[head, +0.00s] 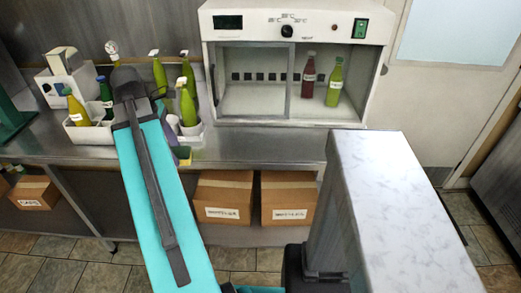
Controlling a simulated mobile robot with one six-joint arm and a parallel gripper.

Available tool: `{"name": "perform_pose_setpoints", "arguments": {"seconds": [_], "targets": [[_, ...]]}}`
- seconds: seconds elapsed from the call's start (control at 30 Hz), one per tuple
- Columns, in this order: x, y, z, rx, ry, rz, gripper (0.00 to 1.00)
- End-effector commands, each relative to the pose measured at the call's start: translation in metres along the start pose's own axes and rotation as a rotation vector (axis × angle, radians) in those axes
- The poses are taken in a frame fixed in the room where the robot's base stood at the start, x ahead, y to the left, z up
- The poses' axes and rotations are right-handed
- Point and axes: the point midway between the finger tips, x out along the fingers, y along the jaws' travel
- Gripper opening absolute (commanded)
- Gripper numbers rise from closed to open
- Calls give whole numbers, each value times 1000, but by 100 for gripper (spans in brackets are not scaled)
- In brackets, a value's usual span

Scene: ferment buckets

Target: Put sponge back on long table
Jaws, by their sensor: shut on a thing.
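A small block with a dark upper face and a yellow lower edge, which looks like the sponge (183,157), shows just right of my teal arm, at the front edge of the long steel table (260,144). The arm hides part of it, so I cannot tell whether it rests on the table or is held. My arm reaches forward over the table's left part. Its fingers are hidden behind the arm link, and I cannot see the jaws.
White trays hold green and yellow bottles at left (90,134) and beside my arm (197,130). A white incubator (295,22) with a red bottle (308,77) and a green bottle (334,84) stands at the back. Cardboard boxes (222,198) sit below. The table front before the incubator is clear.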

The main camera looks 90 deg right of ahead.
Motion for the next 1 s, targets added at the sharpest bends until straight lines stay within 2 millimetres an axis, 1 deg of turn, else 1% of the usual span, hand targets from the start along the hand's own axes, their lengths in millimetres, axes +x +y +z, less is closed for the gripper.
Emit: {"name": "perform_pose_setpoints", "arguments": {"seconds": [0.03, 0.1, 0.4, 0.5, 0.6, 0.7, 0.8, 1.0], "targets": [[7, 0, 14, 12, -1, -3, 24], [13, 0, 33, 25, -3, -7, 24], [37, -6, 107, 73, -13, -23, 24], [44, -10, 127, 85, -17, -28, 24], [48, -13, 142, 94, -19, -32, 24], [51, -16, 151, 100, -20, -34, 24], [52, -16, 156, 102, -21, -35, 24], [52, -16, 156, 101, -21, -36, 24]]}}
